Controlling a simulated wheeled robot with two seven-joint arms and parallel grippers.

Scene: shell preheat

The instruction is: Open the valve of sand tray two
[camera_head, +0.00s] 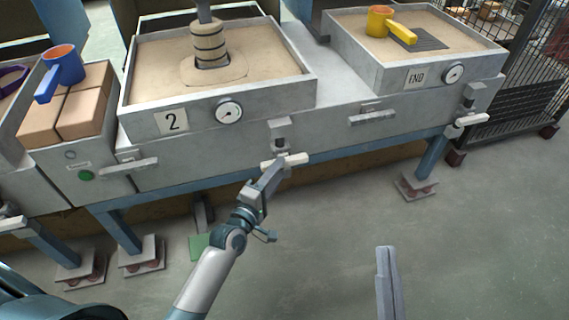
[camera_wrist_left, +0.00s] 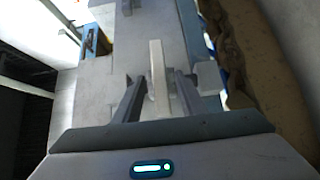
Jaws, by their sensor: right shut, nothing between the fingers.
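Sand tray two (camera_head: 145,122) is a grey box of sand with a "2" plate and a round gauge on its front. Its valve (camera_head: 280,132) is on the front to the right of the gauge, with a pale bar handle (camera_head: 284,160) lying crosswise below. My left gripper (camera_head: 274,170) is at this handle. In the left wrist view, the handle (camera_wrist_left: 158,72) runs between the two spread fingers of my left gripper (camera_wrist_left: 158,92), with gaps beside it; contact is unclear. My right gripper (camera_head: 386,260) is shut and empty, low over the floor.
The "END" tray (camera_head: 387,78) with a yellow cup (camera_head: 379,21) stands at the right. A blue-handled cup (camera_head: 63,66) is on boxes (camera_head: 83,112) at the left. Table legs (camera_head: 432,157) stand below the trays. A mesh fence (camera_head: 510,85) is far right; the front floor is clear.

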